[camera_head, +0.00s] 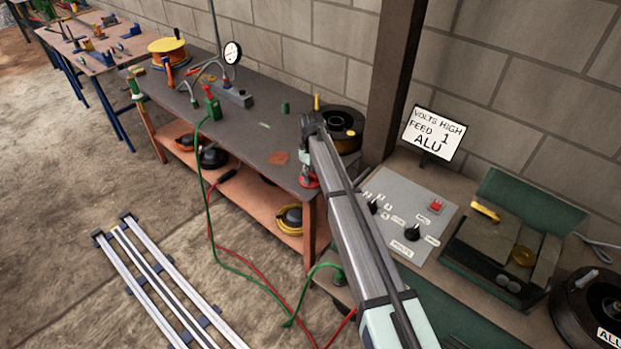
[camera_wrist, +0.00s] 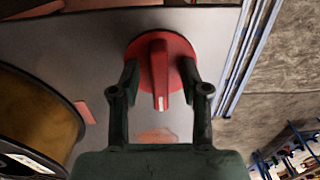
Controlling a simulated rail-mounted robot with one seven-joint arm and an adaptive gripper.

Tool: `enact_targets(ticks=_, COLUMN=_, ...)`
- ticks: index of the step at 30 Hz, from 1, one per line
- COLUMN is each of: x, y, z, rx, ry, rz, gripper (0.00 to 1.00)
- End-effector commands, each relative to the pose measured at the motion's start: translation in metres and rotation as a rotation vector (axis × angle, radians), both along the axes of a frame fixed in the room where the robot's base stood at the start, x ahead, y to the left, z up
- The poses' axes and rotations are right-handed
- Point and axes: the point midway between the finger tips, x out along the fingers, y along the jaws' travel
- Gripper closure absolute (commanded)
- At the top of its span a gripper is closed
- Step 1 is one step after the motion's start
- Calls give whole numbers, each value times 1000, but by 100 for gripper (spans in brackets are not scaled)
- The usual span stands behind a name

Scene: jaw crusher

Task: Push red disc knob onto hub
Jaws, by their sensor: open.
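The red disc knob (camera_wrist: 172,47) has a raised grip bar with a white mark at its end. In the wrist view it shows over the grey bench top, between the two fingers of my gripper (camera_wrist: 160,80). The fingers are apart, one on each side of the knob; I cannot tell whether they touch it. In the head view a red part of the knob (camera_head: 309,182) shows beside my arm at the bench's near right corner. My gripper is mostly hidden there by the arm. I cannot make out a hub; whatever lies under the knob is hidden.
A dark-rimmed spool (camera_wrist: 38,110) stands to the left in the wrist view. A reddish patch (camera_head: 279,157) lies on the bench top (camera_head: 235,140). A control panel (camera_head: 398,215) with black knobs is right of my arm. Rails (camera_head: 160,285) lie on the floor.

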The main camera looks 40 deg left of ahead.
Motion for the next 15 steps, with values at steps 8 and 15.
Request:
enact_targets(ticks=8, x=0, y=0, z=0, rx=0, ry=0, rz=0, gripper=100)
enact_targets(ticks=15, x=0, y=0, z=0, rx=0, ry=0, rz=0, gripper=100)
